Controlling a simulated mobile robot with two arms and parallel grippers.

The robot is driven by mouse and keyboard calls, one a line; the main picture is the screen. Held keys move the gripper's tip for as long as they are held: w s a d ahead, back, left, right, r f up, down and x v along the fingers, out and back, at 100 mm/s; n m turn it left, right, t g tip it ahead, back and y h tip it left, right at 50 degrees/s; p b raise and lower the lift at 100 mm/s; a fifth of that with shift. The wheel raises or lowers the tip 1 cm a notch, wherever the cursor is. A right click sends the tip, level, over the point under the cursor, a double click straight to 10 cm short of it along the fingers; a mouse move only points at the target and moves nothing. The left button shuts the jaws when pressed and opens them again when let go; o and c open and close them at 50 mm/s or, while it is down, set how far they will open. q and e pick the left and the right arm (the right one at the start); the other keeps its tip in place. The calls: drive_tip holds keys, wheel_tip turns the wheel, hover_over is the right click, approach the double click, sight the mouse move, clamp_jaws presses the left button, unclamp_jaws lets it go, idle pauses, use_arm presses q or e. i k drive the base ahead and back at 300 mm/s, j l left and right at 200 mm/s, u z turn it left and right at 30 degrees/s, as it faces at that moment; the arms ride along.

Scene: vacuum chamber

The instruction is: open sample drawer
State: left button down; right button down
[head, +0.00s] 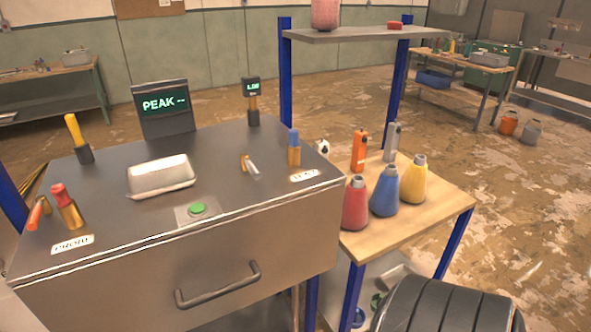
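The sample drawer (130,292) is the broad grey metal front below the dark top of the cabinet. Its dark bar handle (218,287) runs across the front, low and right of the middle. The front looks flush under the top edge, with no gap showing. The lower part of the front is cut off by the picture's bottom edge.
On the cabinet top are a metal tray (160,176), a green button (197,209), a PEAK display (163,106) and several handled tools. A wooden side table (420,215) with red, blue and yellow flasks stands close at the right. Open floor lies beyond.

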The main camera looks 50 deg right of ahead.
sight(183, 283)
drive_tip(key=z, duration=1.05)
